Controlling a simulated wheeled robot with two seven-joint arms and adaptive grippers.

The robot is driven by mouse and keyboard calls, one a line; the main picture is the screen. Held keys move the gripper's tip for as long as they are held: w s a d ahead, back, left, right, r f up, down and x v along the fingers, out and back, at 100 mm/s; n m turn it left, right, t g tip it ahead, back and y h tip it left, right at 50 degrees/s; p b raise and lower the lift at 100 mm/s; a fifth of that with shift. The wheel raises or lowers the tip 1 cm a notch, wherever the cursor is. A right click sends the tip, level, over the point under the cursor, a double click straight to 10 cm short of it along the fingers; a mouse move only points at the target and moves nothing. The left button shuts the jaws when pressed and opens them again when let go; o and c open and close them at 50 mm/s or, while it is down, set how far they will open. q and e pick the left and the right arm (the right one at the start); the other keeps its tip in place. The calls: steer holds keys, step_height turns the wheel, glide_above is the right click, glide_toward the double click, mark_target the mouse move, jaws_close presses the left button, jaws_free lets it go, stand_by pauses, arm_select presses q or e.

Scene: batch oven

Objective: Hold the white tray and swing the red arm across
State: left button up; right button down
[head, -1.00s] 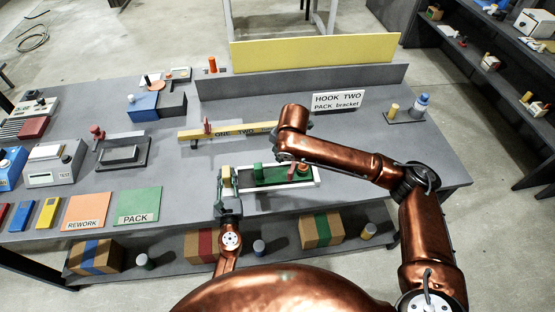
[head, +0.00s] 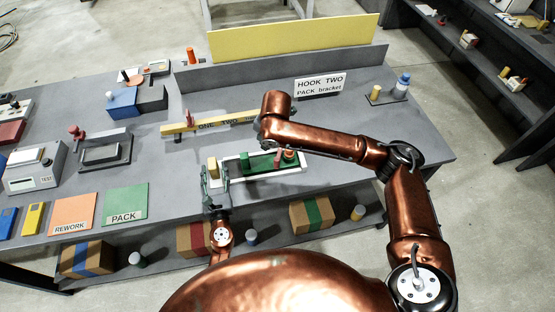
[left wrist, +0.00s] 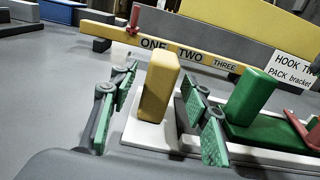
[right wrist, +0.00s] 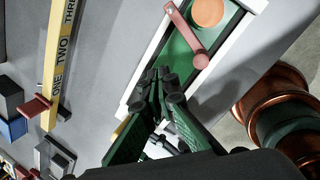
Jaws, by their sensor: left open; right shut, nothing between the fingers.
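The white tray (head: 297,170) lies on the grey table, with a green plate (head: 256,164), a yellow upright block (head: 212,168) and a green block (left wrist: 248,97) on it. The red arm (right wrist: 187,36) sits on the green plate beside an orange round knob (right wrist: 208,12). My left gripper (left wrist: 160,100) is open at the tray's left end; the yellow block shows between its fingers, with no clear contact. My right gripper (right wrist: 165,75) is shut and empty over the tray, near the red arm but apparently apart from it. In the head view my right arm hides it.
A yellow bar (head: 190,127) marked ONE, TWO, THREE stands behind the tray, with a red marker on it. A HOOK TWO, PACK bracket sign (head: 320,84) stands behind. Orange REWORK (head: 74,212) and green PACK (head: 126,202) mats lie left. Bare table lies right of the tray.

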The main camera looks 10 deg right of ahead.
arm_select(q)
steer(key=s, duration=1)
steer(key=shift+s, duration=0.3)
